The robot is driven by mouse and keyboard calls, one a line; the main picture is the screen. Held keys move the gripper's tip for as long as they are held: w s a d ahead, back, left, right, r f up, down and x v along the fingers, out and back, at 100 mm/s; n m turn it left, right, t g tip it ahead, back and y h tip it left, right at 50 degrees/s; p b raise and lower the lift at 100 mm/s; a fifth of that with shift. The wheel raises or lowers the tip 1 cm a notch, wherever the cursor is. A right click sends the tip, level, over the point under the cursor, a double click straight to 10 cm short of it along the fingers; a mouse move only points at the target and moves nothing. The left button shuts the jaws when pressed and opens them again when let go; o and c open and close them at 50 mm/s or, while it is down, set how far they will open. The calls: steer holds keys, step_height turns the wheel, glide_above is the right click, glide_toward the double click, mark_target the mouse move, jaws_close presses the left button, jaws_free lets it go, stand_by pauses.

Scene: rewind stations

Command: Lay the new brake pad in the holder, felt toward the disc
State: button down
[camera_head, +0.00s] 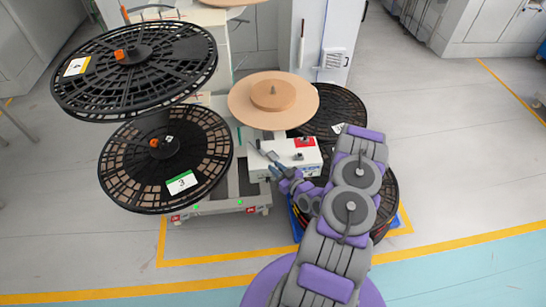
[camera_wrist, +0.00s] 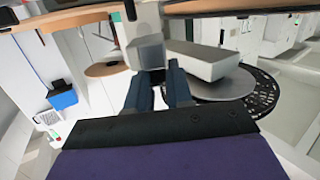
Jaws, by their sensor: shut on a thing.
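My gripper (camera_head: 270,161) reaches in from the lower right, close to the left end of a white box unit (camera_head: 312,158) with a red label. The felt side cannot be made out. A tan round disc (camera_head: 244,108) with a stepped hub lies just above the white unit. The holder cannot be told apart from the parts around the gripper.
Two large black slotted reels, upper (camera_head: 190,55) and lower (camera_head: 120,165), stand at the left. More black reels (camera_head: 340,104) lie behind and beneath my arm. A blue box (camera_wrist: 63,100) shows at the left in the wrist view. Grey floor (camera_head: 460,150) is open at the right.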

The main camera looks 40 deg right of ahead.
steer(key=shift+s+a+f, duration=0.35)
steer(key=shift+s+f, duration=0.4)
steer(key=b, duration=0.3)
glide_above(272, 157)
steer(key=shift+w+d+f, duration=0.1)
steer(key=shift+f, duration=0.7)
step_height(272, 157, down, 4)
steer(key=shift+r+h+b, duration=0.15)
steer(key=shift+h+b, duration=0.15)
steer(key=shift+b, duration=0.15)
steer(key=c, duration=1)
jaws_free()
steer(key=shift+r, duration=0.1)
steer(key=shift+s, duration=0.2)
